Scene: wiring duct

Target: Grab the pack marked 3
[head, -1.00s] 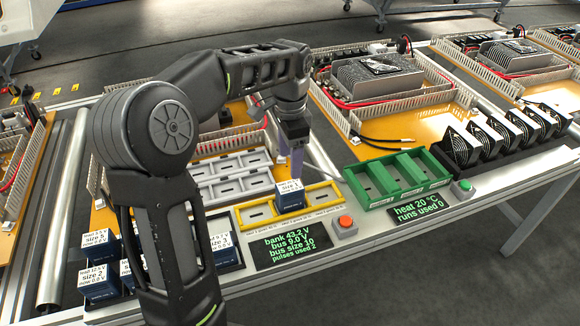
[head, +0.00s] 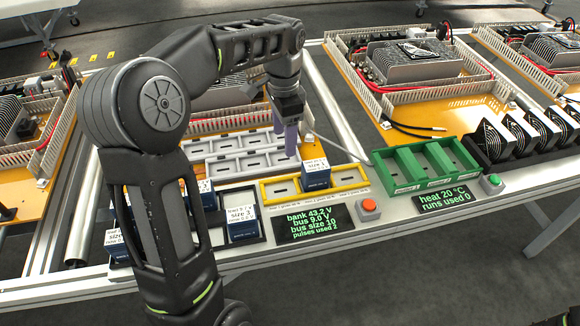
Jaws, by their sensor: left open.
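The pack marked size 3 (head: 242,226) is a dark blue block with a white label. It stands in a dark tray at the lower left, just right of my left forearm, which hides part of that tray. A similar pack marked size 1 (head: 316,174) stands in the yellow tray (head: 349,176). My left gripper (head: 285,143) points down with two purple fingers, open and empty, above the grey slotted tray (head: 222,165). It is up and to the right of the size 3 pack, apart from it. My right gripper is not in view.
Other blue packs (head: 119,238) stand partly hidden behind my left arm. A green tray (head: 424,165) is right of the yellow one. A display (head: 300,228), a red button (head: 368,205) and a green button (head: 493,181) line the front edge. Black finned units stand at right.

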